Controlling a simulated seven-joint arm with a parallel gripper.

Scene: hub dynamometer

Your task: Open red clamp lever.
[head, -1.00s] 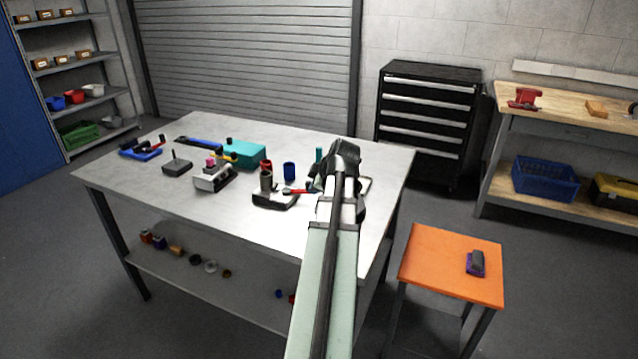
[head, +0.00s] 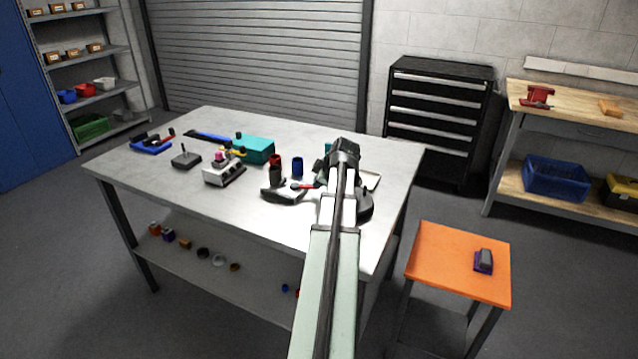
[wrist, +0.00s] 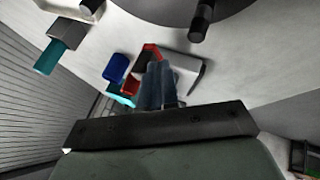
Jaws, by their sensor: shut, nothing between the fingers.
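A small red lever (head: 305,186) lies beside a grey clamp-like base (head: 278,194) on the metal table, just left of my arm. In the wrist view, a red bar (wrist: 150,51) shows right at the tips of my gripper (wrist: 157,68), against a pale block with a dark edge (wrist: 188,70). I cannot tell whether the fingers touch the bar. My fingers are together and hold nothing. In the head view my own wrist hides the fingertips and part of the fixture behind it.
A blue cylinder (head: 297,166) and a red cylinder (head: 275,162) stand close by. The table's (head: 200,215) front strip is clear. An orange stool (head: 450,260) stands at right.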

